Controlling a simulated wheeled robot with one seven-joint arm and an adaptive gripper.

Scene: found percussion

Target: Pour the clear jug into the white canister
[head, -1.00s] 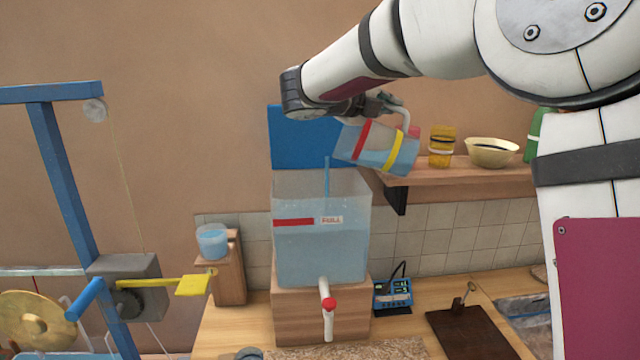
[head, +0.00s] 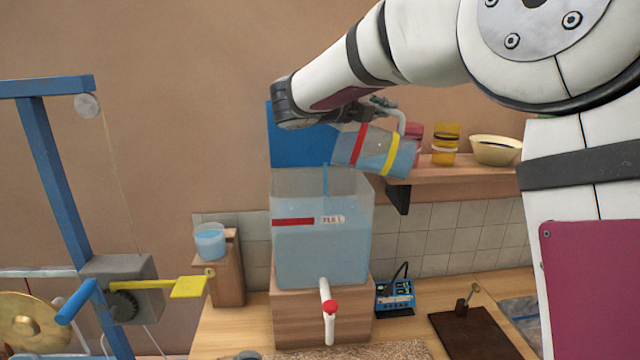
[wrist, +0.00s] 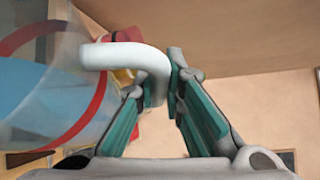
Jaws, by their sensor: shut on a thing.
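The clear jug (head: 373,150) has a red and a yellow band and blue liquid inside. It is tilted, mouth to the left, above a translucent whitish square container (head: 290,190) with a red-and-white label and a front tap. No other white canister is plain to see, so this seems to be it. A thin blue vertical streak (head: 325,178) shows at the container's top, below the jug's mouth; it looks like falling liquid. The container holds pale blue liquid. My gripper (wrist: 172,75) is shut on the jug's white handle (wrist: 125,57). In the head view my gripper is partly hidden by my wrist.
A shelf (head: 470,172) behind the jug holds a yellow cup (head: 446,145) and a cream bowl (head: 496,150). A small tub of blue liquid (head: 210,242) stands on a wooden block at left. A blue frame (head: 55,180) with a yellow paddle (head: 192,286) stands farther left.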

